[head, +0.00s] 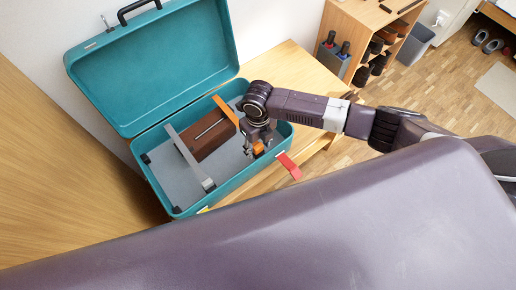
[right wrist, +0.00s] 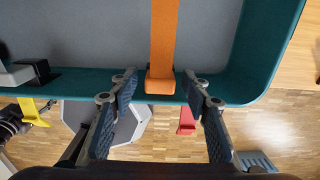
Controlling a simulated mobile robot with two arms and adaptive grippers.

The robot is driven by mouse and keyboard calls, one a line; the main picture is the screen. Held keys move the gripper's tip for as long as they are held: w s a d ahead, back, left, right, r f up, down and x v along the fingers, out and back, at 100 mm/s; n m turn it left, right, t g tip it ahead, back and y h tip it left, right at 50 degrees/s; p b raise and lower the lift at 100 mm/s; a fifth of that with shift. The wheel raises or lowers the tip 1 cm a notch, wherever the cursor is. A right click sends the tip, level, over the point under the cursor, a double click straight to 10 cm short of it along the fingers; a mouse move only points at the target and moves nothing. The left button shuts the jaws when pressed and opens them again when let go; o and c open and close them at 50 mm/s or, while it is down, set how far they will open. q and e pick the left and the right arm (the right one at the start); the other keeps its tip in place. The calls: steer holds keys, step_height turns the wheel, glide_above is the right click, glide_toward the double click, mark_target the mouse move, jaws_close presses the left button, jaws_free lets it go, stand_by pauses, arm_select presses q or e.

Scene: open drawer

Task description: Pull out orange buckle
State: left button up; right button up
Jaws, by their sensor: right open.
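An orange strap (head: 225,109) runs across the inside of an open teal case (head: 160,185). Its orange buckle end (head: 258,149) lies by the case's front wall and also shows in the right wrist view (right wrist: 160,86). My right gripper (head: 252,146) is over this end, partly hiding it. In the right wrist view its open fingers (right wrist: 158,78) stand on either side of the orange end, with a visible gap on each side. Whether they touch it lower down is unclear. My left gripper is not in view.
A brown box (head: 208,136) and a grey strap (head: 188,155) are in the case. A red latch (head: 289,166) and a yellow one (right wrist: 32,112) hang outside its front. The teal lid (head: 155,65) stands open behind. A wooden shelf (head: 350,30) stands beyond the table.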

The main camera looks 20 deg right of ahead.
mark_target(258, 146)
stand_by(0.3)
steer(key=shift+c, duration=0.5)
jaws_close()
steer(key=shift+r+p, duration=0.15)
steer(key=shift+p, duration=0.15)
steer(key=shift+r+p, duration=2.9)
